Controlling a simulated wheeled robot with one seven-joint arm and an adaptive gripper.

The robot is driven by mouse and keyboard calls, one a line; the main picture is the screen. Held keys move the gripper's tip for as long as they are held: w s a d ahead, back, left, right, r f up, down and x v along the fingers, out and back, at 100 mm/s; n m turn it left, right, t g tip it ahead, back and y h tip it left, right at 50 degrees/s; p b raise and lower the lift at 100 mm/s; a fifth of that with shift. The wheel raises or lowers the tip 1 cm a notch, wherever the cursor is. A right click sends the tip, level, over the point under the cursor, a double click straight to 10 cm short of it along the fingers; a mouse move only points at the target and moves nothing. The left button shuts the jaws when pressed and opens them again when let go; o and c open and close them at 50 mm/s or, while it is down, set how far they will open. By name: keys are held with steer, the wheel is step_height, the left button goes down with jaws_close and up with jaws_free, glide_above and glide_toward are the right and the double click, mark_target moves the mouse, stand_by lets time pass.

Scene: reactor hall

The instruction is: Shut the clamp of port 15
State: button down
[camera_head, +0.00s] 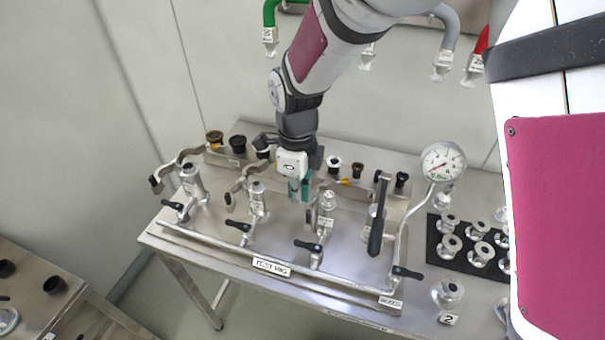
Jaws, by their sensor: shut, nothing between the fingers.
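A row of metal ports with clamps stands on the steel bench: a left port (191,182), a second port (258,203), a third port (326,208) and a fourth port (374,220). No number 15 can be read, so I cannot tell which is port 15. Curved metal clamp arms (172,169) stick out left of the left port. A smaller clamp arm (240,184) sits beside the second port. A long black handle (378,218) stands at the fourth port. My gripper (300,195), with teal fingers, is shut and empty between the second and third ports, pointing down.
A pipe (275,267) with several black-handled valves runs along the bench front. A pressure gauge (443,162) rises at the right, beside a black mat (436,243) with metal fittings. Coloured hoses hang behind; brown and black caps line the back. A second bench (75,300) is lower left.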

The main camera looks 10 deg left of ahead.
steer(key=shift+w+a+r, duration=0.1)
steer(key=shift+a+r, duration=0.1)
steer(key=shift+r, duration=0.45)
steer(key=shift+w+a+r, duration=0.1)
steer(key=shift+a+r, duration=0.1)
steer(key=shift+r, duration=0.45)
steer(key=shift+w+a+r, duration=0.1)
steer(key=shift+a+r, duration=0.1)
steer(key=shift+r, duration=0.45)
